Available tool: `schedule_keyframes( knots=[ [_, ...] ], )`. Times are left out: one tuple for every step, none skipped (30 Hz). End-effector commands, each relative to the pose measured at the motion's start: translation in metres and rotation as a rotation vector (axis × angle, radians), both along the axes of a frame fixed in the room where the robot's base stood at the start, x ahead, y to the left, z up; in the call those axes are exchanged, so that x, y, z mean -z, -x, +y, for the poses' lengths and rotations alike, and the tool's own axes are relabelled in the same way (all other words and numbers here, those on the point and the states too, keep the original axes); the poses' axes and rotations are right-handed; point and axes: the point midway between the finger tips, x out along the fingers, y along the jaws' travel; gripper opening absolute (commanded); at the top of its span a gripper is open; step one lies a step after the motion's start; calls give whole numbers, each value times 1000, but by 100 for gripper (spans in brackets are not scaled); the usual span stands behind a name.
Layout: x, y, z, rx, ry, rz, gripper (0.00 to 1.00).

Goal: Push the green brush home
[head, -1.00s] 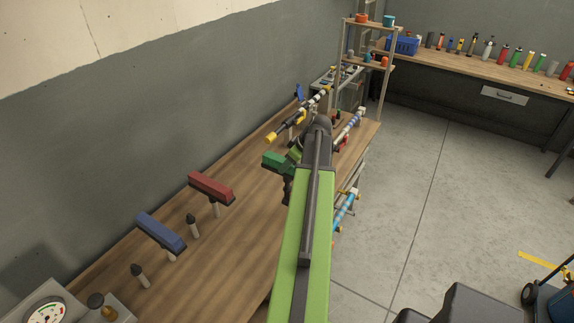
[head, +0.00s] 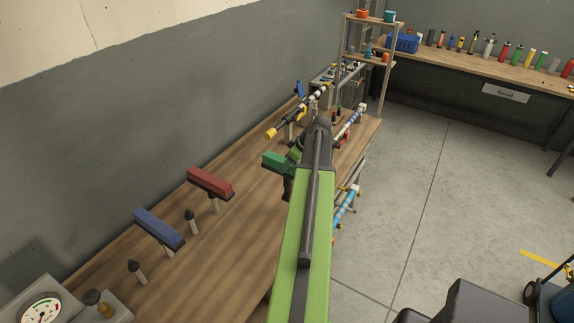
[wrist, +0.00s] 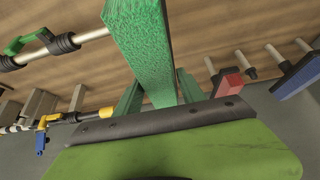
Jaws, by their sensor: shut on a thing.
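The green brush (head: 277,161) shows at the far end of my arm in the head view, over the wooden bench. My gripper (head: 290,176) is shut on it; the arm hides part of the grip. In the wrist view the green brush (wrist: 142,45) runs from the top edge down between the green fingers of my gripper (wrist: 158,92). Its far end is cut off by the frame. I cannot tell whether the brush touches a post or the bench.
A red brush (head: 210,183) and a blue brush (head: 158,228) stand on posts to the left. Dark-tipped posts (head: 191,220) stand near them. A yellow-tipped rod (head: 290,122) lies beyond my gripper. A gauge box (head: 45,305) is at front left.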

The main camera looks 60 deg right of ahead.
Motion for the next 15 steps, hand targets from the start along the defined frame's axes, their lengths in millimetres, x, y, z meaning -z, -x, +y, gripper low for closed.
schedule_keyframes(
  knots=[
    [3,0,0,0,0,-1,0],
    [3,0,0,0,0,-1,0],
    [4,0,0,0,0,0,0],
    [5,0,0,0,0,0,0],
    [6,0,0,0,0,0,0],
    [7,0,0,0,0,0,0],
    [8,0,0,0,0,-1,0],
    [8,0,0,0,0,-1,0],
    [9,0,0,0,0,-1,0],
    [10,0,0,0,0,0,0],
    [11,0,0,0,0,0,0],
    [12,0,0,0,0,0,0],
    [13,0,0,0,0,0,0],
    [13,0,0,0,0,0,0],
    [14,0,0,0,0,-1,0]
  ],
)
